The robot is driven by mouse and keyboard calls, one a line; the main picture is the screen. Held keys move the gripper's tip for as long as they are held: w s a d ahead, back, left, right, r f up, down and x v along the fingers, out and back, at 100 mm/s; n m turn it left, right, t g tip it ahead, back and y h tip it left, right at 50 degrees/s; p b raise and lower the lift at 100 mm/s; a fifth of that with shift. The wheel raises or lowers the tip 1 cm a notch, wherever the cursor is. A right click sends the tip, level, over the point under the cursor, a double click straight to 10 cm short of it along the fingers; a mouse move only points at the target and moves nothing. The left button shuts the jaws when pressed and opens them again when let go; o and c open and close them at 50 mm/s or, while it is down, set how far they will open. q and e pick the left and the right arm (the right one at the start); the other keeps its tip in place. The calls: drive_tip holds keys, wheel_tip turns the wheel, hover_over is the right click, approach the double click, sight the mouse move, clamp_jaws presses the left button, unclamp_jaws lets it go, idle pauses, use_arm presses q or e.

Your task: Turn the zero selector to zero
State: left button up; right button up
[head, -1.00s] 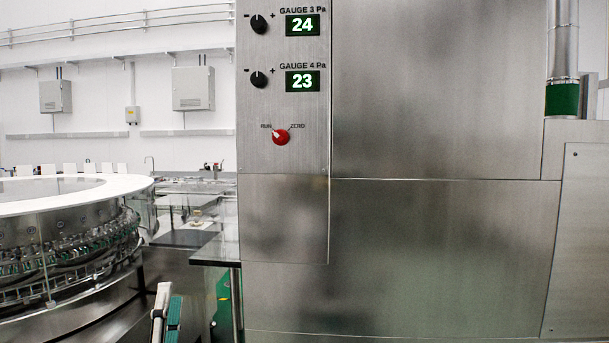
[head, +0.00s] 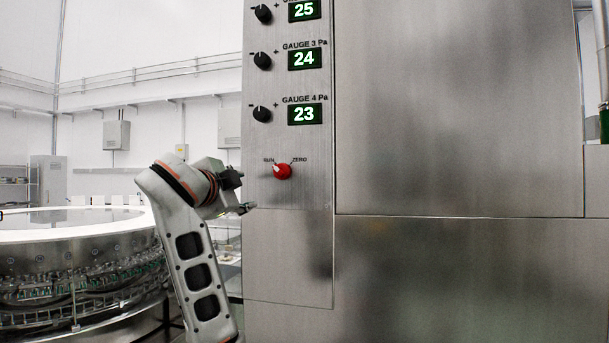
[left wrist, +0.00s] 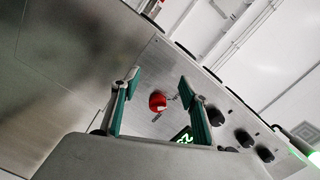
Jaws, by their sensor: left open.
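The zero selector is a round red knob (head: 283,172) on the steel panel, below the Gauge 4 display, with RUN printed at its upper left and ZERO at its upper right. Its white mark points up-left toward RUN. My left gripper (head: 243,194) is just left of the knob in the head view, apart from it. In the left wrist view the red knob (left wrist: 157,101) appears between the two open green-padded fingers (left wrist: 159,84), with nothing held. My right gripper is not in view.
Black gauge knobs, such as the Gauge 4 knob (head: 262,114), and green lit displays (head: 305,114) sit above the selector. The steel panel (head: 290,250) is flat and bare below it. A round bottle machine (head: 75,265) stands at the left.

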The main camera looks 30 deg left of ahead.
sight(277, 171)
use_arm(q)
drive_tip(key=d+r+t+h, duration=0.2)
drive_tip(key=d+r+h, duration=0.2)
drive_tip(key=d, duration=0.2)
drive_tip(key=shift+m, duration=0.4)
drive_tip(key=shift+w+a+r, duration=0.1)
drive_tip(key=shift+w+a, duration=0.1)
drive_tip(key=shift+w, duration=1.05)
drive_tip(key=shift+w+a, duration=0.25)
drive_tip(key=shift+w, duration=0.95)
drive_tip(key=shift+w+a+r, duration=0.1)
drive_tip(key=shift+w+a, duration=0.1)
drive_tip(key=shift+w, duration=1.05)
drive_tip(key=shift+f, duration=0.1)
drive_tip(key=c, duration=1.1)
